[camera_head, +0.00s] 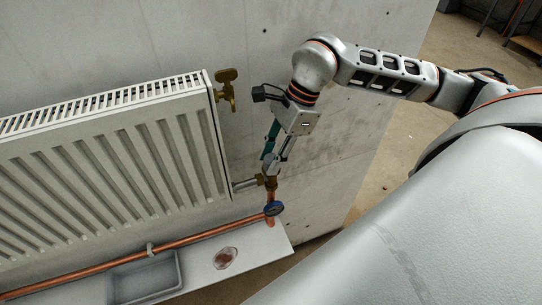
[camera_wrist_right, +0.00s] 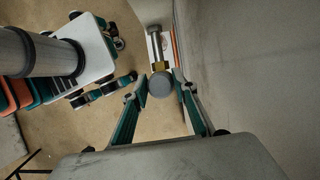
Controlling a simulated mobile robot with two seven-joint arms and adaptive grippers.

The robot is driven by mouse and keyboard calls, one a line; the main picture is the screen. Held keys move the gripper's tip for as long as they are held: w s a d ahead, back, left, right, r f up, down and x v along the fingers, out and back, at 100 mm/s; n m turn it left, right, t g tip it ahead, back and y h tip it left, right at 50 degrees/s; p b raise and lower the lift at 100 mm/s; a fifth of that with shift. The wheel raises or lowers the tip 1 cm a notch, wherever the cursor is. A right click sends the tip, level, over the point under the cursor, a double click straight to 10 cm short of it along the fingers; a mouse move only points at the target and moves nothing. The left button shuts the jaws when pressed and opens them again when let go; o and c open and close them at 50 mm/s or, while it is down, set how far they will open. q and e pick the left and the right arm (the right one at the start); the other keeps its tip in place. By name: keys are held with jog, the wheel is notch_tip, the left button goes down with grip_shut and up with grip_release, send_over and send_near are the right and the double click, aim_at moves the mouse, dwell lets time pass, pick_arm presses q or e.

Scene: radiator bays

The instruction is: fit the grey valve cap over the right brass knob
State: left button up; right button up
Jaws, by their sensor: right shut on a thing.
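My right gripper (camera_head: 269,163) points down at the lower right corner of the radiator, its fingers shut on the grey valve cap (camera_wrist_right: 161,84). In the wrist view the cap is a round grey disc between the two fingertips (camera_wrist_right: 161,88). In the head view it shows as a small grey piece (camera_head: 270,168) at the fingertips, just above the brass valve body (camera_head: 270,183). Brass (camera_wrist_right: 160,66) also shows just beyond the cap in the wrist view. The knob itself is hidden by cap and fingers. I cannot tell whether the cap is over it. My left gripper is not in view.
The white radiator (camera_head: 110,160) fills the left, with a brass fitting (camera_head: 226,86) at its upper right corner. A blue handwheel (camera_head: 273,208) sits on the copper pipe (camera_head: 200,237) below. A grey tray (camera_head: 178,270) and a small reddish dish (camera_head: 225,258) are on the ledge.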

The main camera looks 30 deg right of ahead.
jog(key=shift+f, duration=0.2)
jog(key=o, duration=0.8)
jog(key=o, duration=0.5)
jog(key=shift+r, duration=0.15)
jog(key=shift+r+p, duration=1.4)
jog(key=shift+r, duration=0.9)
